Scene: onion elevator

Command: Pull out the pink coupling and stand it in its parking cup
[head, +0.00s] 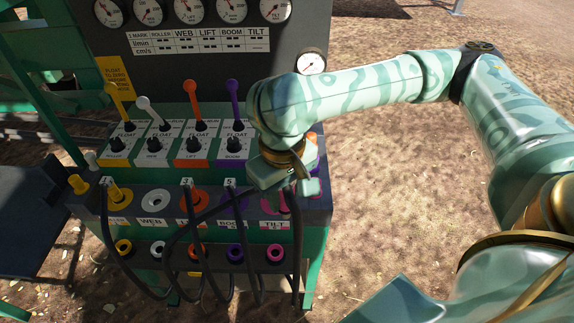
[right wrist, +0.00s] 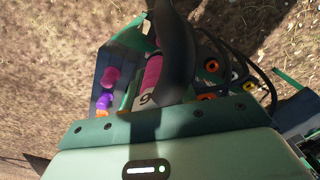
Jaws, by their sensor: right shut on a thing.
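My right gripper (head: 287,188) is shut on the pink coupling (head: 284,203) at the right end of the socket row, above the TILT label. In the right wrist view the pink coupling (right wrist: 153,72) shows beside a black hose, with a numbered white tag at its end. The gripper hides much of it in the head view, and I cannot tell whether it is seated in its socket. The pink parking cup (head: 275,252) is an empty ring in the lower row, below the TILT label. My left gripper is not in view.
Yellow, orange and purple couplings with black hoses stand in the socket row; the white socket (head: 155,201) looks empty. Hoses (head: 205,240) loop down in front of the parking row. Levers (head: 197,115) rise behind, close left of my right arm. Open ground lies right.

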